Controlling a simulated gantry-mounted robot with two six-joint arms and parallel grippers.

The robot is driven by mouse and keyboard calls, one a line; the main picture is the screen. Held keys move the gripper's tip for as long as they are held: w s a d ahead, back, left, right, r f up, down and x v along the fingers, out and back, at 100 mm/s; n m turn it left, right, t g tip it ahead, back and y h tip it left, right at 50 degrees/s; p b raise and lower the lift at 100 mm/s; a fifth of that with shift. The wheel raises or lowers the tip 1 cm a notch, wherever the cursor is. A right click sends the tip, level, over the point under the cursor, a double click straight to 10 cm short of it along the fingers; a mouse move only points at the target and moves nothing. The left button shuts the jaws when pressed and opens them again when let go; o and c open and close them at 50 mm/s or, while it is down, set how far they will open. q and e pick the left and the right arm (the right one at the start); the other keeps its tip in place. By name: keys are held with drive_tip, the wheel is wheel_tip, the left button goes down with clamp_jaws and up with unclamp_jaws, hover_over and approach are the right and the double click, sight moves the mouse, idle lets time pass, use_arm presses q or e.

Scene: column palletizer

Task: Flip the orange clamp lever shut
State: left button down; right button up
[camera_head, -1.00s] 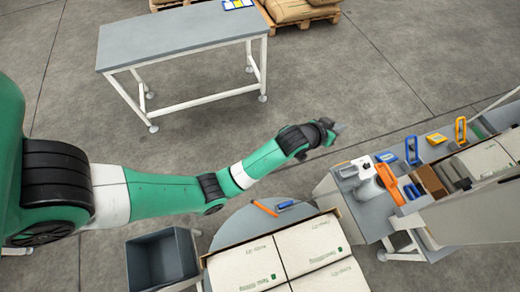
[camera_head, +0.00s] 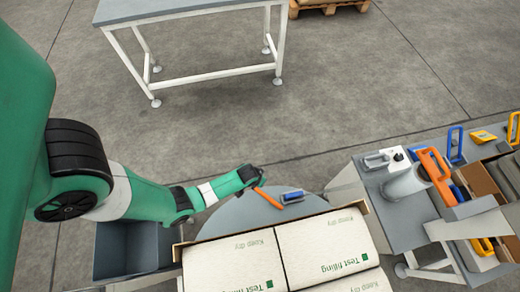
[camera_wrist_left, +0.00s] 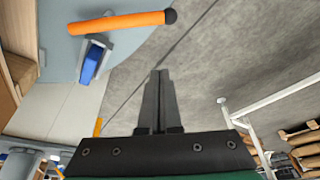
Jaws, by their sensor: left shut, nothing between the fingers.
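The orange clamp lever (camera_head: 269,199) is a thin bar on the round grey table, beside a small blue block (camera_head: 293,196). In the left wrist view the lever (camera_wrist_left: 115,22) is at the upper left with a dark round end. The blue block (camera_wrist_left: 92,62) sits in a grey holder just below it. My left gripper (camera_head: 257,180) is beside the lever's upper left end in the head view; contact cannot be told there. In the wrist view its fingers (camera_wrist_left: 158,74) are shut and empty, apart from the lever. My right gripper is not in view.
White sacks (camera_head: 330,246) lie in front of the round table (camera_head: 232,218). A dark grey bin (camera_head: 118,250) stands at the left. A bench (camera_head: 400,222) at the right carries a large orange handle (camera_head: 436,176) and several tools. A grey table (camera_head: 185,8) stands behind.

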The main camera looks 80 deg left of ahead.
sight(267, 198)
use_arm(q)
drive_tip(key=b+x, duration=1)
drive_tip(key=x, duration=0.1)
drive_tip(key=s+d, duration=0.1)
drive_tip(key=s+d+r+p, duration=0.1)
drive_tip(key=s, duration=0.1)
drive_tip(key=shift+s+d, duration=0.2)
drive_tip(key=shift+d, duration=0.15)
drive_tip(key=shift+r, duration=0.1)
drive_tip(key=shift+w, duration=0.1)
drive_tip(key=shift+p, duration=0.3)
